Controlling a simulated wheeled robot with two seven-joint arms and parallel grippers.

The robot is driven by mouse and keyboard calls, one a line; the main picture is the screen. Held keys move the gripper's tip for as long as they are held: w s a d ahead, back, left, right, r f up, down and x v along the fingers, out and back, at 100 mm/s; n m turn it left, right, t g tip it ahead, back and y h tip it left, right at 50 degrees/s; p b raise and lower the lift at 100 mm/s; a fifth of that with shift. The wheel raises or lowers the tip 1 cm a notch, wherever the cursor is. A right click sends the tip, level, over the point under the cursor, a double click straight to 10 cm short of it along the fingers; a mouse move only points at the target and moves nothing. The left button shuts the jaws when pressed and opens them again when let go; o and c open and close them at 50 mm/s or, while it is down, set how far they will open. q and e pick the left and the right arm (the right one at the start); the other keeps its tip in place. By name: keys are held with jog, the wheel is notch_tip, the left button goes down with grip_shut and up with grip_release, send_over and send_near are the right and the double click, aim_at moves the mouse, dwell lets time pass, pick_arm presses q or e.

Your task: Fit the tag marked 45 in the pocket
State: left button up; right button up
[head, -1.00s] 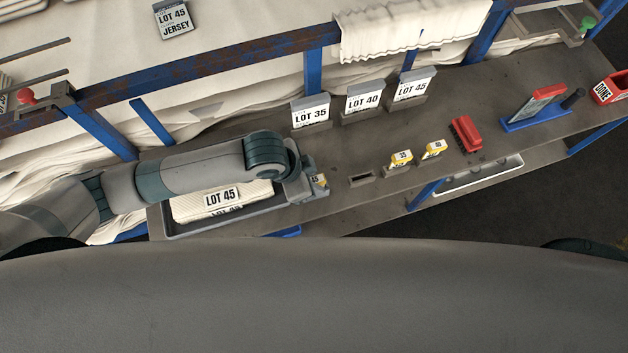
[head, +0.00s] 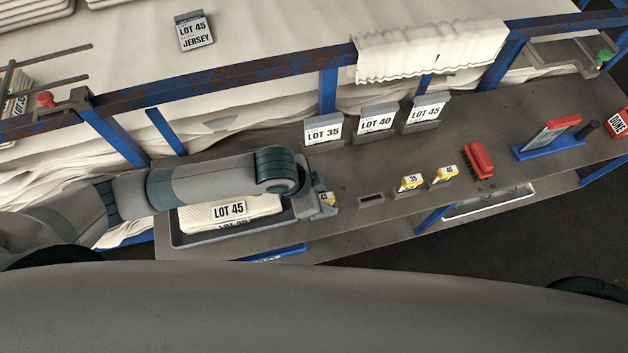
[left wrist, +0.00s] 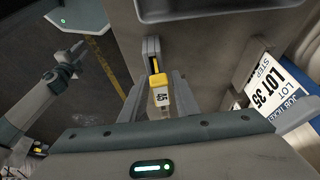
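The tag marked 45 (left wrist: 160,97) has a white face and a yellow body. Its body runs down into a narrow grey holder (left wrist: 151,46), which looks like a slotted pocket; how deep it sits is unclear. My left gripper (left wrist: 158,84) has one finger on each side of the tag, with a visible gap at the left finger. In the head view the left gripper (head: 325,206) is low at the right end of the tray, with the tag (head: 326,198) at its tip. My right gripper (left wrist: 74,56) is small at the left of the wrist view; its fingers are unclear.
An empty slot (head: 370,198) lies right of the left gripper. Tags 35 (head: 411,182) and 40 (head: 446,174) stand beyond it. LOT cards (head: 323,130) stand behind. A tray (head: 180,241) holds cloth labelled LOT 45.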

pick_arm(q)
jog(key=shift+s+a+f, duration=0.1)
jog(key=shift+s+f, duration=0.45)
jog(key=shift+s, duration=0.05)
jog(key=shift+w+r, duration=0.15)
jog(key=shift+r, duration=0.55)
jog(key=r+p, duration=0.4)
jog(key=r, duration=0.6)
jog(key=shift+w+r, duration=0.2)
jog(key=w+a+r+n+t+y+b, duration=0.2)
jog(key=w+a+r+n+y+b, duration=0.2)
jog(key=w+a+n+b, duration=1)
jog(key=shift+w+a+r+t+b, duration=0.2)
jog(key=shift+w+a+t+b, duration=0.2)
jog(key=shift+w+a+b, duration=1.95)
jog(key=shift+s+a+p, duration=0.5)
jog(key=shift+s+a, duration=0.05)
jog(key=shift+s, duration=0.15)
